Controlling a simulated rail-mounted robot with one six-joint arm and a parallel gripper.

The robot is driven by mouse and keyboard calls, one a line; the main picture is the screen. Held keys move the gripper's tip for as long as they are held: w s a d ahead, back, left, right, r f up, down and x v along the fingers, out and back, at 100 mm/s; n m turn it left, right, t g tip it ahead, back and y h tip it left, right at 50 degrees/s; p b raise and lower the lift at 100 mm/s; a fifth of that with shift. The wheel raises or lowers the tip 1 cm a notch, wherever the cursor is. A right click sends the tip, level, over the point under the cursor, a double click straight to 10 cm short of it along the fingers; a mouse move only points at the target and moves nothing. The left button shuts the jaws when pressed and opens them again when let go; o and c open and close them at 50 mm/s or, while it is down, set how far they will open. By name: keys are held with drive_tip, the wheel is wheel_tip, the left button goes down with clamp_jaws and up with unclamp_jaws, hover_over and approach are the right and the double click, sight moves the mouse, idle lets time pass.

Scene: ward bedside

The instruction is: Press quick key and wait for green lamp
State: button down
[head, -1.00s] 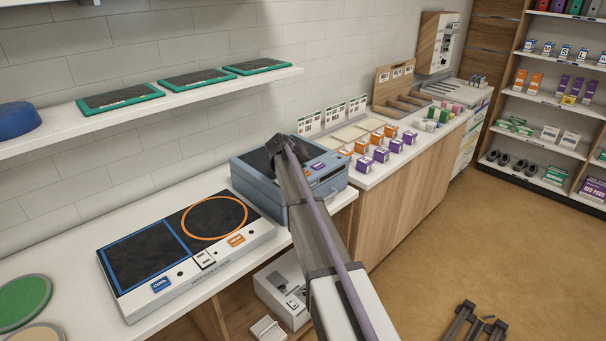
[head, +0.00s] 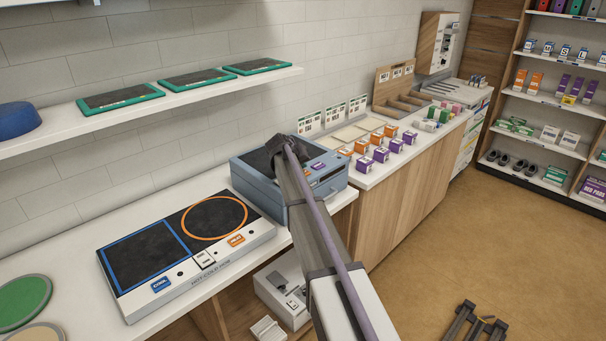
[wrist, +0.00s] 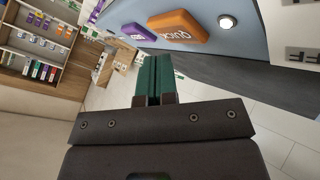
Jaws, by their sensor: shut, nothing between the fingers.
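The blue-grey device (head: 258,183) stands on the counter, partly hidden behind my arm in the head view. In the wrist view its orange quick key (wrist: 180,27) lies beside a purple key (wrist: 138,32), with the lettering upside down. A round lamp (wrist: 227,21) near the quick key glows white, not green. My gripper (wrist: 154,62) is shut and empty, its green fingers pointing toward the panel. The fingertips appear just short of the quick key's edge in the picture; I cannot tell whether they touch. In the head view the fingertips are hidden.
A hot/cold plate unit (head: 190,250) sits left of the device. Small orange and purple boxes (head: 381,154) stand on the counter to the right. A shelf with green-rimmed trays (head: 120,98) runs along the wall above. A white appliance (head: 283,292) is below the counter.

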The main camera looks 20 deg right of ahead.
drive_tip(key=shift+f+b, duration=0.4)
drive_tip(key=shift+f, duration=0.05)
drive_tip(key=shift+f+b, duration=0.35)
idle(0.4)
drive_tip(key=shift+r, duration=0.1)
drive_tip(key=shift+r+p, duration=0.75)
drive_tip(key=shift+p, duration=0.1)
wheel_tip(320, 180, up, 5)
drive_tip(key=p, duration=0.5)
idle(0.5)
